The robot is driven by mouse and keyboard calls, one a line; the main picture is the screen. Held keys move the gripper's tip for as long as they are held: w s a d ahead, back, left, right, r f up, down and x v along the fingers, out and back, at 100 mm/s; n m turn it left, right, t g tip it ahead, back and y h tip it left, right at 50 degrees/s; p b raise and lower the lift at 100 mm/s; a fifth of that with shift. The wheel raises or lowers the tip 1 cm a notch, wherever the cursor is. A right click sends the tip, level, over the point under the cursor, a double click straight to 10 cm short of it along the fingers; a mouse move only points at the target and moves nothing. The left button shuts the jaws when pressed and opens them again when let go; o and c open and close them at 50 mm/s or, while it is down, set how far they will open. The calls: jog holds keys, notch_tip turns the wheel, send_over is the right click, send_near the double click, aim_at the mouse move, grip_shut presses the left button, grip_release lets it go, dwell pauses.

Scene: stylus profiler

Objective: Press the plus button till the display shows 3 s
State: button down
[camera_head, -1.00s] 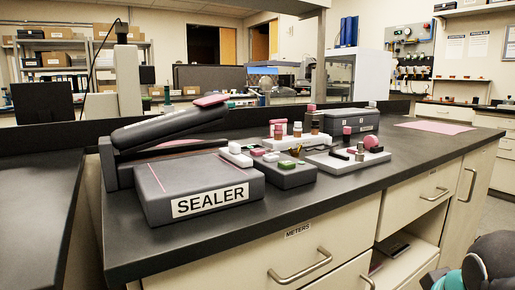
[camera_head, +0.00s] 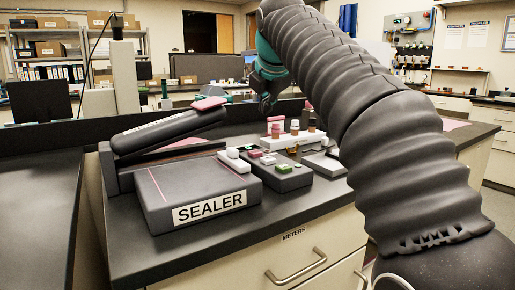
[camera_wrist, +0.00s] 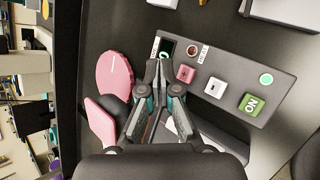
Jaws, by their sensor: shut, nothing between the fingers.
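The grey control box (camera_head: 290,182) sits on the bench right of the sealer. In the wrist view the box (camera_wrist: 232,76) carries a small dark display (camera_wrist: 165,48), a pink button (camera_wrist: 185,73), a white button (camera_wrist: 215,88) and a green ON button (camera_wrist: 251,103). The display's reading and the marks on the pink and white buttons are too small to read, so I cannot tell which is plus. My gripper (camera_head: 268,104) is shut and empty, above the bench. In the wrist view its fingertips (camera_wrist: 158,70) appear beside the display and the pink button, apparently above the box.
The sealer (camera_head: 205,190), with its raised dark arm (camera_head: 165,130), stands to the left. A white rack with small bottles (camera_head: 294,141) stands behind the control box. My arm hides much of the right bench. A pink round piece (camera_wrist: 114,74) lies left of my fingers in the wrist view.

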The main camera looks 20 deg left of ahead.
aim_at(256, 152)
jog(key=a, duration=0.1)
jog(key=a+r+n, duration=0.1)
jog(key=shift+w+a+n, duration=0.1)
jog(key=shift+a+n, duration=0.2)
jog(key=shift+f, duration=0.2)
jog(key=shift+f+b, duration=2.1)
jog(key=shift+f, duration=2.15)
jog(key=shift+f, duration=0.4)
